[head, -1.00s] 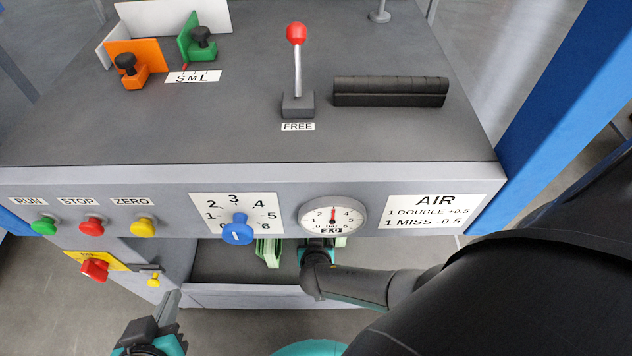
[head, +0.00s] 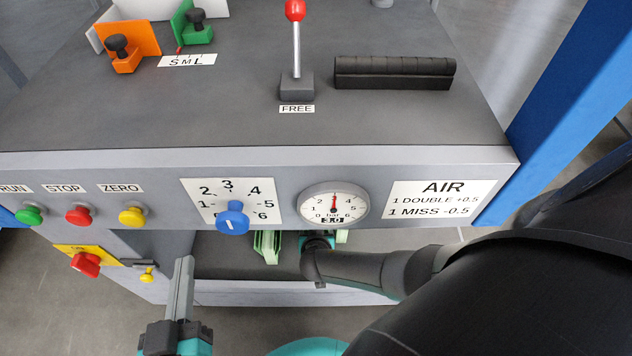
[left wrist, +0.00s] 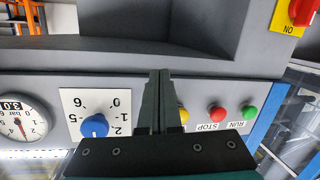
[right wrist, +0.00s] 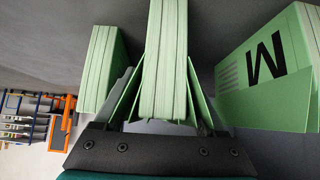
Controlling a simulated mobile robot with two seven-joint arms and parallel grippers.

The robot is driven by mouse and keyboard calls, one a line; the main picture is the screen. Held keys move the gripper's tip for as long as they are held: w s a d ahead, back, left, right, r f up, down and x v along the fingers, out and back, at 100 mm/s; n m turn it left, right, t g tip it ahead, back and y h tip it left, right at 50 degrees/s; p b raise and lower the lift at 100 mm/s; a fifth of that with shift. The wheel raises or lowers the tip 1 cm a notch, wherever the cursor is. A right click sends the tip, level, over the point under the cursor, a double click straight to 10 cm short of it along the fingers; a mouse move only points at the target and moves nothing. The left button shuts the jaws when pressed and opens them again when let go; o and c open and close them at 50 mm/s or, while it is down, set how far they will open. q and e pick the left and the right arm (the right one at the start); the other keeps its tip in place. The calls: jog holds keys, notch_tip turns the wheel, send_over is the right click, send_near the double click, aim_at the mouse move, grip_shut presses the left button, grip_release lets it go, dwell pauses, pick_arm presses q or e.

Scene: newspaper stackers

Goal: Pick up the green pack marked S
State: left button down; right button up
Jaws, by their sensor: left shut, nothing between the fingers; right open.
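In the right wrist view, a plain green pack (right wrist: 164,60) stands upright between the fingers of my right gripper (right wrist: 162,95), which is open around it. Another green pack (right wrist: 100,68) stands to its left, and a green pack marked M (right wrist: 268,75) to its right. No S mark shows on any pack. In the head view, green packs (head: 266,247) show in the bay under the panel, beside my right gripper (head: 317,243), mostly hidden. My left gripper (head: 184,262) is shut and empty in front of the bay; it also shows in the left wrist view (left wrist: 160,75).
The front panel above the bay carries a blue knob (head: 232,217), a pressure gauge (head: 333,204) and several buttons. A red emergency button (head: 85,264) sticks out at the left. A red-topped lever (head: 296,50) stands on the grey top.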

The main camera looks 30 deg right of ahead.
jog(key=shift+w+d+f, duration=0.2)
jog(key=shift+w+f, duration=0.05)
jog(key=shift+w, duration=0.05)
grip_shut()
dwell(0.6)
